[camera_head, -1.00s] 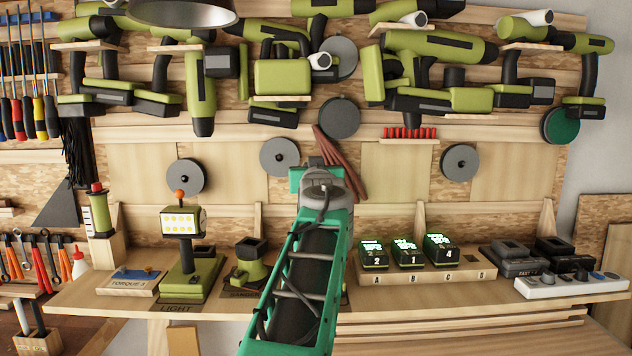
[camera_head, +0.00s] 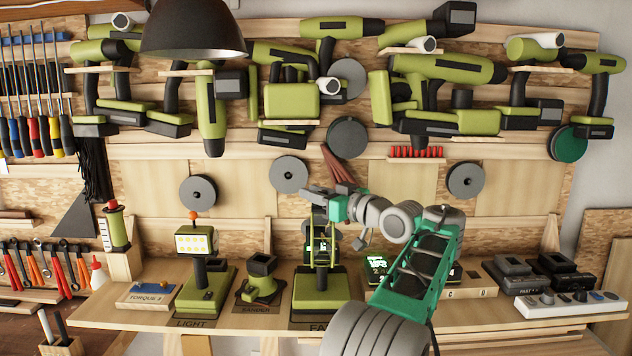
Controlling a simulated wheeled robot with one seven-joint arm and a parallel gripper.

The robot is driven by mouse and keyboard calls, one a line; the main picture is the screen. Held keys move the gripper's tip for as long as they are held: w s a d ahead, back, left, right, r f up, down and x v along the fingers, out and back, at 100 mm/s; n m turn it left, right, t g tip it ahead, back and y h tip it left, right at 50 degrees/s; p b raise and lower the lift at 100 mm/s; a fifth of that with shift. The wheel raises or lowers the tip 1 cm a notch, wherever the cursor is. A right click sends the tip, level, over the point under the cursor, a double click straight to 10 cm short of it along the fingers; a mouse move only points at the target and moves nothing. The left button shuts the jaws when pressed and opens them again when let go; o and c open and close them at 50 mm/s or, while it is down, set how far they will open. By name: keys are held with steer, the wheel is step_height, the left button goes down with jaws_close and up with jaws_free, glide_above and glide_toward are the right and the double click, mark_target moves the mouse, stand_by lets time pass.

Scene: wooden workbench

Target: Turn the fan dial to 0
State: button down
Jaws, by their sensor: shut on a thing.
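The fan (camera_head: 320,292) stands at the bench's middle, behind a label of which "FA" shows. It has a green base with a dark, narrow upright part above it, where a small lit display (camera_head: 322,244) glows green. The fan dial cannot be made out, nor its setting. My gripper (camera_head: 325,202) is over the upper part of the fan, reached from the right by my green and grey arm. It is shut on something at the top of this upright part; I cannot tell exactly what. My wrist and arm hide the area right of the fan.
Left of the fan stand the sander (camera_head: 259,280), the work light (camera_head: 205,285) and a torque block (camera_head: 146,293). My arm partly covers the battery rack (camera_head: 478,281) on the right. Chargers (camera_head: 560,268) and a power strip (camera_head: 570,304) lie farther right. Tools hang above.

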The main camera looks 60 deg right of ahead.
steer(key=shift+a+y, duration=0.1)
steer(key=shift+y, duration=0.2)
steer(key=c, duration=1.3)
jaws_free()
steer(key=shift+w, duration=0.1)
steer(key=shift+o, duration=0.2)
